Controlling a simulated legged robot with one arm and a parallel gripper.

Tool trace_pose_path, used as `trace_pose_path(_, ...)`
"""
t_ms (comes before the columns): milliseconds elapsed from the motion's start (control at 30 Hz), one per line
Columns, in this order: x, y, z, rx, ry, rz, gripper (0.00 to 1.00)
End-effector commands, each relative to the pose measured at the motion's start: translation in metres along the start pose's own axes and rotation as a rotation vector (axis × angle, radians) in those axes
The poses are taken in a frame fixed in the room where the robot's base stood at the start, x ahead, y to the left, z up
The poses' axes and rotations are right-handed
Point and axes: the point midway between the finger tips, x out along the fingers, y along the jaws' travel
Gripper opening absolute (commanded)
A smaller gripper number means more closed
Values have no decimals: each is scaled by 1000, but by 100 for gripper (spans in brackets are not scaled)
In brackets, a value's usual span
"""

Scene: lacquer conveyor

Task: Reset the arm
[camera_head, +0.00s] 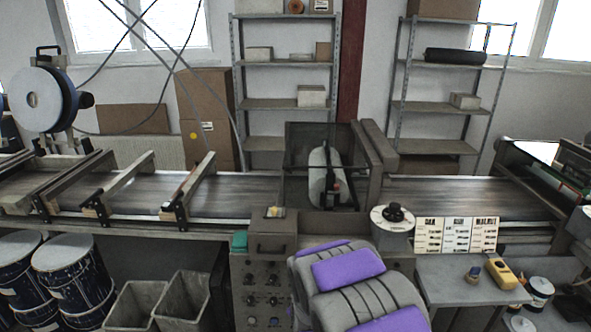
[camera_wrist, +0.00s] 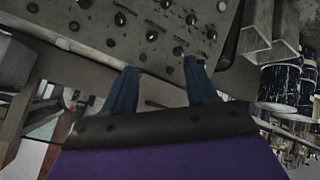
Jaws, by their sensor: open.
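My arm (camera_head: 345,285), grey with purple panels, is folded low in front of the conveyor in the head view. My gripper (camera_wrist: 160,66) shows in the wrist view as two dark blue fingers standing well apart. It is open, with nothing between the fingers. The fingers point toward a grey control panel (camera_wrist: 155,28) with black knobs; I cannot tell the exact gap. The gripper itself cannot be made out in the head view.
The control panel also shows in the head view (camera_head: 263,290), left of my arm. The conveyor belt (camera_head: 240,195) runs behind it. A small table (camera_head: 450,295) with a yellow device (camera_head: 502,273) stands right. Drums (camera_head: 75,270) and grey bins (camera_head: 183,298) stand left.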

Motion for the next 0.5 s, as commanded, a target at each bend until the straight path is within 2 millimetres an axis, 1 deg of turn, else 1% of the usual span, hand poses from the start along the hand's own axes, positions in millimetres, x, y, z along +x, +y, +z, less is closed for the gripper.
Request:
trace_pose_path(33,-16,7,1,35,-26,-19,57)
trace_pose_path(167,-57,13,13,120,-112,-77,57)
trace_pose_path(200,-70,15,17,145,-139,-94,57)
trace_pose_path(367,-126,17,38,244,-253,-156,57)
trace_pose_path(500,-178,16,59,325,-357,-200,57)
